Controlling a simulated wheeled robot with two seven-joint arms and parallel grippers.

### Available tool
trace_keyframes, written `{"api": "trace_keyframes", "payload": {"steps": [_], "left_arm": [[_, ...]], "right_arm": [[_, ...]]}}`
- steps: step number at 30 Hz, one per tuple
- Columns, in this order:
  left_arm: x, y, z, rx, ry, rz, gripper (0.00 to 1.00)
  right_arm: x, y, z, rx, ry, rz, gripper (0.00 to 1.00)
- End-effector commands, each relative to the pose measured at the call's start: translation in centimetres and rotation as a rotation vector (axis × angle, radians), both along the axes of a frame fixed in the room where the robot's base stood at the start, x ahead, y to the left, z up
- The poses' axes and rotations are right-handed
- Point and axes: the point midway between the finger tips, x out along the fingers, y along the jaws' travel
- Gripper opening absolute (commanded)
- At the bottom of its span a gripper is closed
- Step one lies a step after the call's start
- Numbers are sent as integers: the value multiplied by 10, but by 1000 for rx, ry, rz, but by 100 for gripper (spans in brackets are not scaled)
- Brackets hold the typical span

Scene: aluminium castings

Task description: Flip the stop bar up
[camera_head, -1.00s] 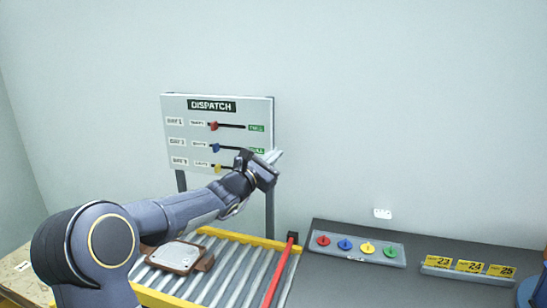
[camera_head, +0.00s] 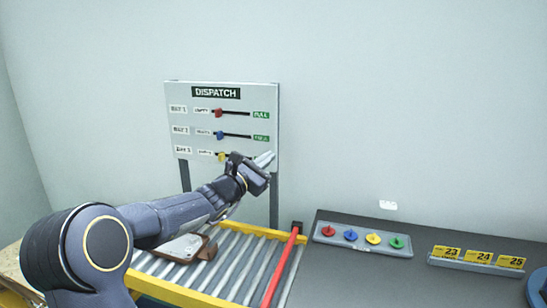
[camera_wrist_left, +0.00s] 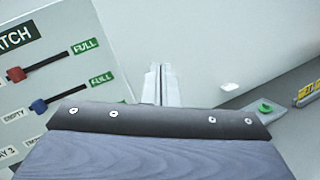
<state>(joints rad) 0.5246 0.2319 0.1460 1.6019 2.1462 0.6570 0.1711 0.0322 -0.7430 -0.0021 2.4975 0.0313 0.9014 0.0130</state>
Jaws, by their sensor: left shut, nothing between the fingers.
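The stop bar appears to be the red bar (camera_head: 281,268), lying along the right side of the roller conveyor (camera_head: 232,262). Its far end meets a dark block (camera_head: 297,227). My left gripper (camera_head: 266,160) is shut and empty, raised above the conveyor's far end in front of the dispatch board's lower right corner. It is well above the red bar and not touching it. In the left wrist view, the closed fingers (camera_wrist_left: 161,84) point away past the board's edge; the red bar is not visible there. My right gripper is out of view.
The dispatch board (camera_head: 263,98) has red, blue and yellow sliders. Right of the conveyor, a dark table (camera_head: 370,280) holds a tray (camera_head: 330,239) of coloured knobs and yellow number tags (camera_head: 478,257).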

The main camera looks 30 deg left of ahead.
Motion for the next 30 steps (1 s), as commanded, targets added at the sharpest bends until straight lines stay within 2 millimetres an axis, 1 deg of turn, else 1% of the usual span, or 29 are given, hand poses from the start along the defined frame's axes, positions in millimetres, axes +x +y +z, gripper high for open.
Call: {"api": "trace_keyframes", "payload": {"steps": [1,3,6,9,15,23,26,30], "left_arm": [[-12,2,-11,4,0,3,0],[-25,4,-19,3,0,3,0],[-41,7,-27,2,-1,2,0],[-53,8,-34,3,-1,1,0],[-64,10,-39,0,-1,1,0],[-64,10,-38,0,-1,0,0],[-64,10,-38,0,-1,0,0],[-64,9,-38,1,-1,-1,0]], "right_arm": [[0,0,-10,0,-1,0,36],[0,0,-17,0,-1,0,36],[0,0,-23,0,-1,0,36],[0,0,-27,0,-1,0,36],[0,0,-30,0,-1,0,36],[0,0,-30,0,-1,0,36],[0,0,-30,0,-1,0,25],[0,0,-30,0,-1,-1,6]]}}
